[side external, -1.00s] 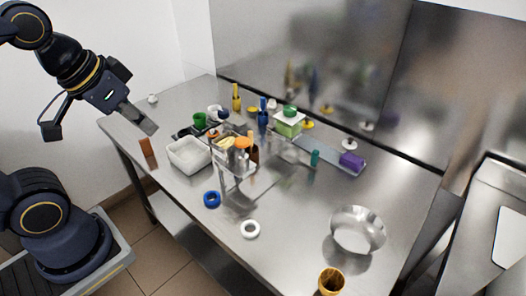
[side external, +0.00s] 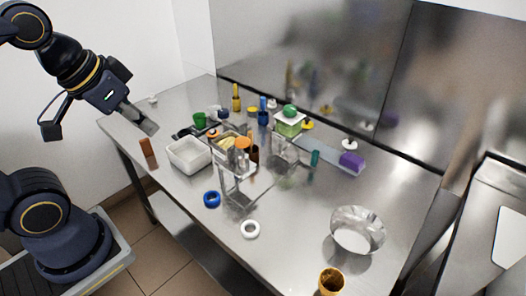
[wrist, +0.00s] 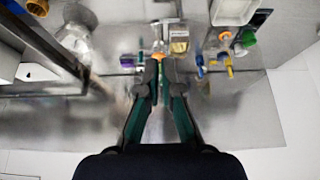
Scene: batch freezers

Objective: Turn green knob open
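The green knob (side external: 290,110) sits on top of a green and white block (side external: 289,126) towards the back of the steel table in the side external view. My gripper (side external: 152,129) is over the table's left end, well to the left of the knob, pointing down and to the right. In the wrist view my gripper (wrist: 160,68) shows two dark green fingers with a narrow gap between their tips and nothing clearly held. I cannot pick out the knob for sure in the wrist view.
Bottles and cups crowd the back. A blue ring (side external: 212,199), a white ring (side external: 250,229) and a metal bowl (side external: 357,231) are in front. The steel wall is behind.

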